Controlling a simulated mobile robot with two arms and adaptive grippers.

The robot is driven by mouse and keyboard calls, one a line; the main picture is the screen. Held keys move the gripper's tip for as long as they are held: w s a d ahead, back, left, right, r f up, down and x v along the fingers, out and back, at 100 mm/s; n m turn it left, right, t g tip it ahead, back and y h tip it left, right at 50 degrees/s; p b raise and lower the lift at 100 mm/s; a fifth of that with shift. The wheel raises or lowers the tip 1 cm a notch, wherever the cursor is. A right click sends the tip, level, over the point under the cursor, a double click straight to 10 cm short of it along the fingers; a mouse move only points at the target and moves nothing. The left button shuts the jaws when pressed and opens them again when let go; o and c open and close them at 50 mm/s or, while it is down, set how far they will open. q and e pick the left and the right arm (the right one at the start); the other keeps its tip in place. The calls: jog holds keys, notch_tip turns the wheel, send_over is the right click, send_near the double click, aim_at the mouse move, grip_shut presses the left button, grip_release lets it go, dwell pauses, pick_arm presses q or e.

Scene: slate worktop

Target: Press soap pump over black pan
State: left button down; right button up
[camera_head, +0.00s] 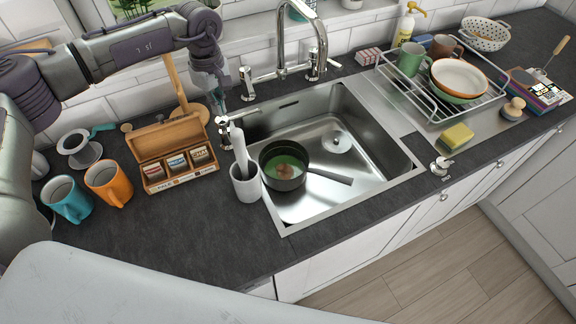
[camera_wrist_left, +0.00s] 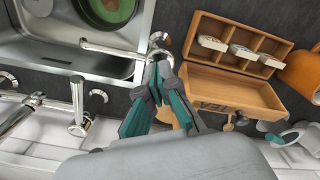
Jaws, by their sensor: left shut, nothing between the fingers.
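The soap bottle (camera_head: 404,30) with a yellow pump top stands at the back of the counter, right of the faucet and behind the dish rack. The black pan (camera_head: 284,184) sits in the left part of the sink, with green inside and something brownish in it. Part of it shows in the wrist view (camera_wrist_left: 136,24). My left gripper (camera_head: 220,96) is above the counter behind the sink's left rear corner, far left of the soap bottle. In the wrist view its teal-sided fingers (camera_wrist_left: 158,76) are together and empty. My right gripper is not in view.
The faucet (camera_head: 322,40) rises between my left gripper and the soap bottle. A wooden tea box (camera_head: 140,150), an orange mug (camera_head: 108,182) and a teal mug (camera_head: 66,200) stand at left. A white utensil cup (camera_head: 245,186) is beside the pan. The front left counter is clear.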

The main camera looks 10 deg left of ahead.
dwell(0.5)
pick_arm(q)
notch_tip(320, 180, up, 6)
jog(key=p, duration=0.3)
jog(key=shift+f, duration=0.1)
dwell(0.6)
